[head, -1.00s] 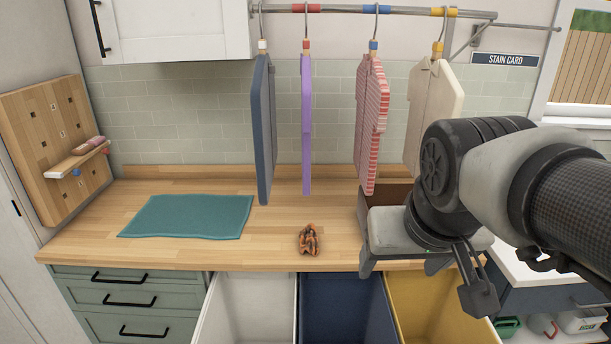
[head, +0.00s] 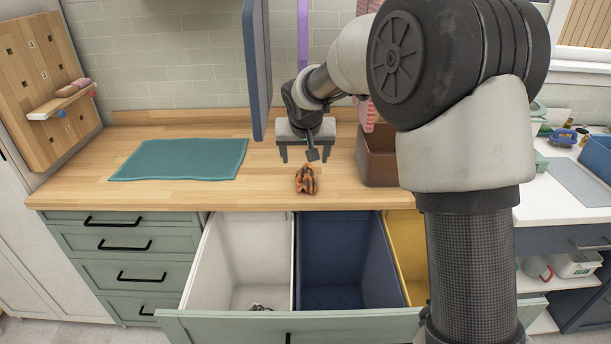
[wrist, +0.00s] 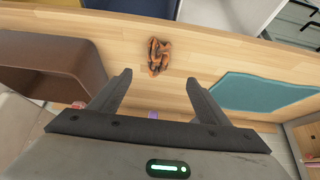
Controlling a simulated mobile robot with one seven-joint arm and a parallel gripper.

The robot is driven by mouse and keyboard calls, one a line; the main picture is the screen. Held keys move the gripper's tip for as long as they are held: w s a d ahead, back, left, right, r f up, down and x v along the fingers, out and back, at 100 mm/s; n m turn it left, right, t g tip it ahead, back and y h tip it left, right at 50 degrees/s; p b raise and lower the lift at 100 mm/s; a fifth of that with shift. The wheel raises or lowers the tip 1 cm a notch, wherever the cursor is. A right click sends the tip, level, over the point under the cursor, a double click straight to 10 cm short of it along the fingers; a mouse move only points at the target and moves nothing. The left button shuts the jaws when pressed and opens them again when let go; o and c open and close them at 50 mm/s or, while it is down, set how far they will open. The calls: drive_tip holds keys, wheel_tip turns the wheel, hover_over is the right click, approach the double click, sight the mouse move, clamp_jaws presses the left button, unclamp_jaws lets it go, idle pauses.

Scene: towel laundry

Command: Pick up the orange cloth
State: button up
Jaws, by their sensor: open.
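The orange cloth (head: 306,179) is a small crumpled bundle with dark markings, lying on the wooden counter near its front edge. It also shows in the wrist view (wrist: 158,56), beyond the fingertips and between their lines. My gripper (head: 300,160) is open and empty, just behind and above the cloth in the head view. In the wrist view my gripper (wrist: 160,80) has its two fingers wide apart, and neither touches the cloth.
A teal towel (head: 180,159) lies flat to the left. A brown bin (head: 376,165) stands close on the right. Below, an open drawer holds white (head: 215,265), navy (head: 345,250) and yellow (head: 407,240) compartments.

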approach(305, 176)
drive_tip(key=x, duration=0.4)
drive_tip(key=shift+s+f, duration=0.1)
drive_tip(key=shift+f, duration=0.3)
drive_tip(key=shift+w+p+x, duration=0.15)
drive_tip(key=shift+p+x, duration=0.1)
drive_tip(key=shift+x, duration=1.25)
drive_tip(key=shift+w+p+x, duration=0.15)
drive_tip(key=shift+p+x, duration=0.05)
drive_tip(key=shift+x, duration=1.3)
drive_tip(key=shift+d+r, duration=0.1)
drive_tip(key=shift+r, duration=0.15)
drive_tip(key=shift+c, duration=0.3)
drive_tip(key=c, duration=1.1)
